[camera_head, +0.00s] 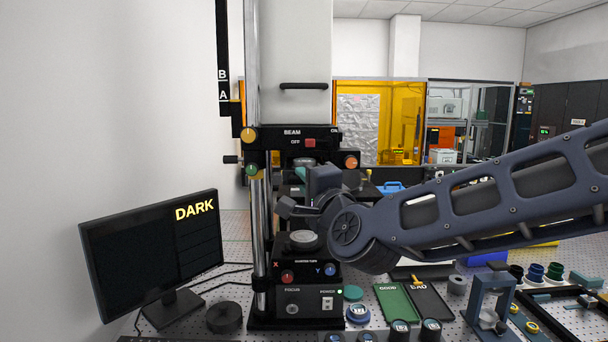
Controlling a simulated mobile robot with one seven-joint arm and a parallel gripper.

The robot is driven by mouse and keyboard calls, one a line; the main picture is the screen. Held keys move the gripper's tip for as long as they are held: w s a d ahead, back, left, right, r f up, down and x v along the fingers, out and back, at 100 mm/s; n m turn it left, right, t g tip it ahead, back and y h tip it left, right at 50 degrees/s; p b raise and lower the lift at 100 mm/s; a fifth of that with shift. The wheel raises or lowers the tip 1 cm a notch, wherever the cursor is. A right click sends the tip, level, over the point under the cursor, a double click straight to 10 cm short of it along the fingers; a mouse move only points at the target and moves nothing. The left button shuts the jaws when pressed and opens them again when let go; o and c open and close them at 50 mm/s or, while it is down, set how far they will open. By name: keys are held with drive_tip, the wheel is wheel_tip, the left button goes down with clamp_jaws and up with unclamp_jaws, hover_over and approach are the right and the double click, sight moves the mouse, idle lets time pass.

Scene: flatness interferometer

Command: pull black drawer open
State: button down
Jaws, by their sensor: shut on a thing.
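The flatness interferometer (292,135) is a tall instrument with a black BEAM panel and a column at the left. My gripper (300,207) is in front of its middle, below the BEAM panel and above the round stage (303,240). The black drawer (290,190) seems to be the dark part at this height, mostly hidden behind my gripper and wrist. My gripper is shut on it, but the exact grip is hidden. I cannot tell how far out the drawer is.
A monitor (150,250) reading DARK stands at the left. Green GOOD (397,303) and black BAD (428,303) trays lie right of the base, with several small parts around them. A clamp stand (488,305) is further right. My arm spans the right side.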

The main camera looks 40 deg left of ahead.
drive_tip(key=shift+s+d+f, duration=0.1)
drive_tip(key=shift+s+d, duration=1.1)
drive_tip(key=c, duration=1.5)
unclamp_jaws()
drive_tip(key=v, duration=1)
drive_tip(key=shift+s+d, duration=0.15)
drive_tip(key=shift+d, duration=0.2)
